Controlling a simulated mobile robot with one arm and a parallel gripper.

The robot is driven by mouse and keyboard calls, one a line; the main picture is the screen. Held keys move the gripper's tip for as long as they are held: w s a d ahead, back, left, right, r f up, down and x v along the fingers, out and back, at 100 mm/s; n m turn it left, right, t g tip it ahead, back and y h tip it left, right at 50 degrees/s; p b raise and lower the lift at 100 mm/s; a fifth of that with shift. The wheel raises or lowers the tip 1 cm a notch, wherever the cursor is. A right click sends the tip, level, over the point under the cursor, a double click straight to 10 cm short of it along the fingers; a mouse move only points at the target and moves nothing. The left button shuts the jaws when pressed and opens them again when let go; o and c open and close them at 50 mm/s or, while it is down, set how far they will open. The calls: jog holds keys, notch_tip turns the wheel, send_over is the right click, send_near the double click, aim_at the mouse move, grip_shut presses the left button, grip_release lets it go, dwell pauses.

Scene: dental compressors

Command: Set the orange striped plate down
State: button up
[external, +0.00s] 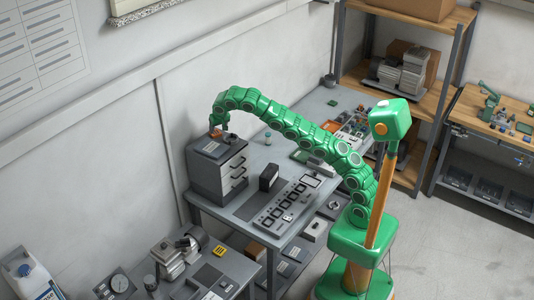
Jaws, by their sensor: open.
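A small orange piece (215,133), which looks like the orange striped plate, lies on top of the grey drawer cabinet (207,171) near its back edge. Its stripes are too small to make out. My gripper (220,129) is at the end of the green arm, pointing down just above or beside the orange piece. The gripper is open. At this size I cannot tell whether its fingers touch the piece.
A dark flat item (213,148) lies on the cabinet top in front of the orange piece. A black box (269,177) and a grey panel with dark squares (288,203) are on the grey bench (250,208). A small bottle (268,137) stands behind. The wall is close behind the cabinet.

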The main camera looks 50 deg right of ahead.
aim_at(217, 134)
jog(key=x, duration=0.4)
jog(key=shift+f, duration=0.2)
jog(key=c, duration=0.9)
jog(key=shift+a+r, duration=0.1)
jog(key=shift+r, duration=1.45)
jog(key=shift+s+d+r, duration=0.55)
jog(key=shift+s+r, duration=1.1)
jog(key=shift+s, duration=0.65)
jog(key=shift+s+d+r, duration=0.5)
jog(key=shift+s+r, duration=1.2)
jog(key=shift+s, duration=0.6)
jog(key=shift+s+d+r, duration=0.55)
jog(key=shift+s+r, duration=1.1)
jog(key=shift+s, duration=0.65)
